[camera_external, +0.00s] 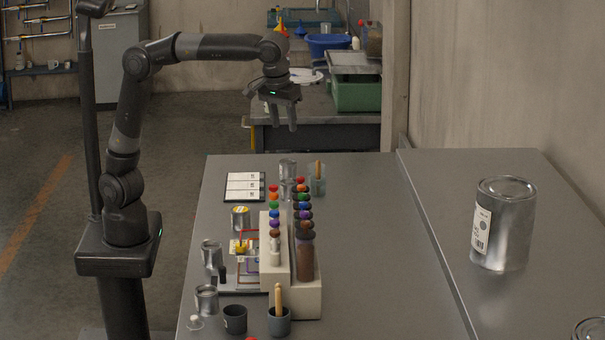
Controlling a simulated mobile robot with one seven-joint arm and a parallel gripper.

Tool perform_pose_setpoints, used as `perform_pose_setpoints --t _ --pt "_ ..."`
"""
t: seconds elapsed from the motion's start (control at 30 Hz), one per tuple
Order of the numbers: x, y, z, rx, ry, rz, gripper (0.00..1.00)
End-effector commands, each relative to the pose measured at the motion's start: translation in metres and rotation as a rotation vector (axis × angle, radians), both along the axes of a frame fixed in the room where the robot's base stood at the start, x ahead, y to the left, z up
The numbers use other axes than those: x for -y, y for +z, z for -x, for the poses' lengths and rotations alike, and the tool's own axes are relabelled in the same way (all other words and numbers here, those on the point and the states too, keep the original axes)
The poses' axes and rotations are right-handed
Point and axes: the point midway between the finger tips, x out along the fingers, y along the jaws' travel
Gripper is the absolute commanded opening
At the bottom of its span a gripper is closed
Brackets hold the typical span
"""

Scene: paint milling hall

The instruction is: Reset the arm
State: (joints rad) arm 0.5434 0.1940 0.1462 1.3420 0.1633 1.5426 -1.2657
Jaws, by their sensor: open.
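My arm reaches out to the right from its base at the left of the external view, with the forearm roughly level and high. My gripper (283,127) hangs from its end, fingers pointing down. It is open, and nothing shows between its fingers. In the picture it appears above the far end of the grey table (365,245), well clear of the things on it.
A rack (309,295) of bottles with coloured caps stands on the table among several small cans and cups. A white-labelled panel (244,187) lies at the far left. A large metal can (503,225) stands on the right. The table's middle is clear.

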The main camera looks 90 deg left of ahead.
Motion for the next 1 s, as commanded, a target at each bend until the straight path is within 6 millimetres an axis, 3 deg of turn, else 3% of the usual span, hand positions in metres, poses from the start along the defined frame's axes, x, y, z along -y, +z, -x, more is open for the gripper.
perform_pose_setpoints --t 0.1,0.4,0.7,1.0 --pt "-0.039 0.002 0.025 0.015 -0.099 0.032 0.42" --pt "-0.112 -0.017 0.099 0.086 -0.369 0.061 0.42" --pt "-0.157 -0.064 0.182 0.184 -0.621 0.009 0.42" --pt "-0.179 -0.121 0.246 0.258 -0.812 -0.096 0.42"
